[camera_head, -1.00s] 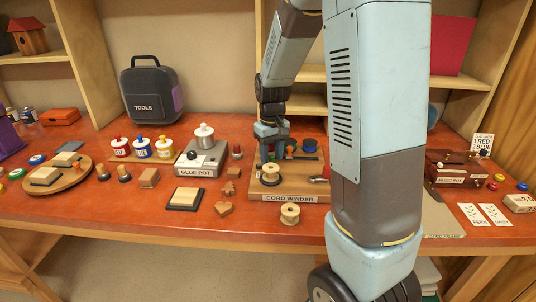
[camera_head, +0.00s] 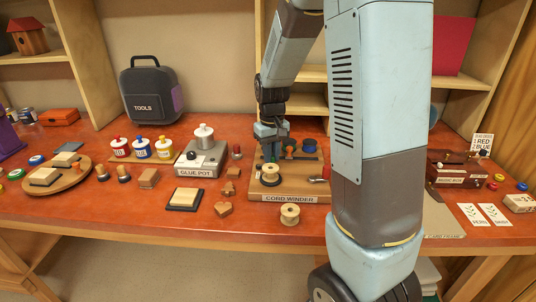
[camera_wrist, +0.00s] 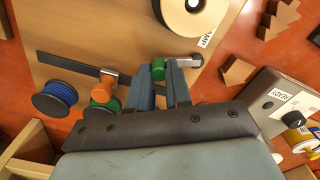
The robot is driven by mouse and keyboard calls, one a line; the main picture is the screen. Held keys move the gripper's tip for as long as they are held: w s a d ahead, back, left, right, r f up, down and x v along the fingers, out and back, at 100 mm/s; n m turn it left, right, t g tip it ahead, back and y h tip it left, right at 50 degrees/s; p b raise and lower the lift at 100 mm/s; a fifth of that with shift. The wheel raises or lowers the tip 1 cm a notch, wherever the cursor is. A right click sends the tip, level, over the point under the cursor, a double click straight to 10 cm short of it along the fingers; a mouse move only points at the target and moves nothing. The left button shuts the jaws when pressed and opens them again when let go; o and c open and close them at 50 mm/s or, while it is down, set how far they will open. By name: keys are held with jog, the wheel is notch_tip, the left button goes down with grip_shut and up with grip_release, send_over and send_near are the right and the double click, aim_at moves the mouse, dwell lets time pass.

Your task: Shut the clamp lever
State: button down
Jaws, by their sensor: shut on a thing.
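The cord winder (camera_head: 290,198) stands on the red bench, on a wooden base. In the wrist view the clamp lever has a green knob (camera_wrist: 158,69) and a short metal rod running to a grey pivot (camera_wrist: 195,61), beside a partly cut-off label ending in "MP". My gripper (camera_wrist: 161,80) has its two blue fingertips on either side of the green knob, shut on it. In the head view my gripper (camera_head: 270,140) reaches down over the back left of the winder, and the lever is too small and covered to make out there.
Near the fingers are a blue spool (camera_wrist: 55,98), a green spool (camera_wrist: 103,111), an orange-topped post (camera_wrist: 108,79) and a dark bar (camera_wrist: 72,66). A cream spool (camera_head: 271,174) sits on the winder. The glue pot (camera_head: 199,158) stands to its left, a loose spool (camera_head: 290,213) in front.

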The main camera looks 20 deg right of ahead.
jog(key=m, duration=0.1)
jog(key=s+m, duration=0.1)
jog(key=m, duration=0.1)
jog(key=shift+s+a, duration=0.1)
jog(key=shift+s, duration=0.05)
jog(key=shift+s+a+m, duration=0.15)
jog(key=shift+s+m, duration=0.1)
jog(key=shift+m, duration=0.6)
jog(key=shift+s+a+m, duration=0.1)
jog(key=shift+s+m, duration=0.15)
jog(key=shift+m, duration=0.6)
jog(key=shift+a, duration=0.1)
jog(key=c, duration=1.1)
grip_release()
jog(key=shift+o, duration=0.2)
jog(key=shift+r, duration=0.1)
notch_tip(320, 180, up, 14)
jog(key=shift+f, duration=0.25)
